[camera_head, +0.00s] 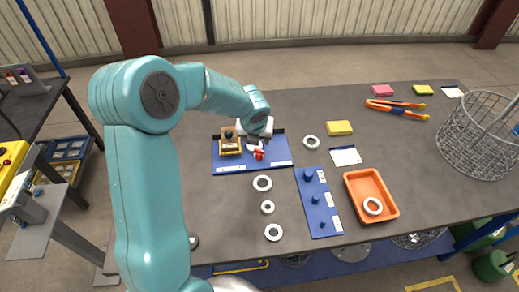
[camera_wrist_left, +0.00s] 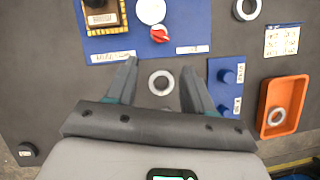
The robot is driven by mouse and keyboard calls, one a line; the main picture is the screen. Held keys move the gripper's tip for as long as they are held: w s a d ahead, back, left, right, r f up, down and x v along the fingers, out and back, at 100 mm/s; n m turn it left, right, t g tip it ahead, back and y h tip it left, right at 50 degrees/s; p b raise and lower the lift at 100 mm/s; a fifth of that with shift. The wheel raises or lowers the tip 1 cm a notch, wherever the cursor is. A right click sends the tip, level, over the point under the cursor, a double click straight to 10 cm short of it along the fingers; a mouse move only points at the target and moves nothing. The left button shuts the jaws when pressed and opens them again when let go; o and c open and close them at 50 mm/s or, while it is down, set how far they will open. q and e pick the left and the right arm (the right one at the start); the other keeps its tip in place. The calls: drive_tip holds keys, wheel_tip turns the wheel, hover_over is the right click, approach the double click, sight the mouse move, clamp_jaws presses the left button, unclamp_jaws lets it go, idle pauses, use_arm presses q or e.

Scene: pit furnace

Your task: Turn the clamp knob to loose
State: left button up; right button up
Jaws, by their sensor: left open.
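The red clamp knob (camera_head: 259,154) sits on a blue board (camera_head: 272,168) at the middle-left of the table. In the left wrist view the red knob (camera_wrist_left: 159,35) lies just beyond the fingertips, roughly centred between them, beside a white round part (camera_wrist_left: 151,10). A wooden block in a yellow-edged frame (camera_head: 230,142) stands on the board's left part. My left gripper (camera_wrist_left: 160,66) is open and empty, above the table and apart from the knob. In the head view its wrist partly hides the board's back. My right gripper is not in view.
Several grey rings lie on the table, one (camera_wrist_left: 161,83) below the open fingers. A blue peg board (camera_head: 318,203) and an orange tray (camera_head: 371,194) holding a ring are to the right. A wire basket (camera_head: 478,137) stands at the far right.

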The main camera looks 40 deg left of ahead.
sight(259, 152)
use_arm(q)
drive_tip(key=x, duration=1.3)
drive_tip(key=shift+f, duration=0.3)
drive_tip(key=shift+w+f, duration=0.2)
drive_tip(key=shift+f, duration=0.15)
drive_tip(key=shift+r, duration=0.1)
drive_tip(key=shift+s, duration=0.15)
drive_tip(key=c, duration=0.8)
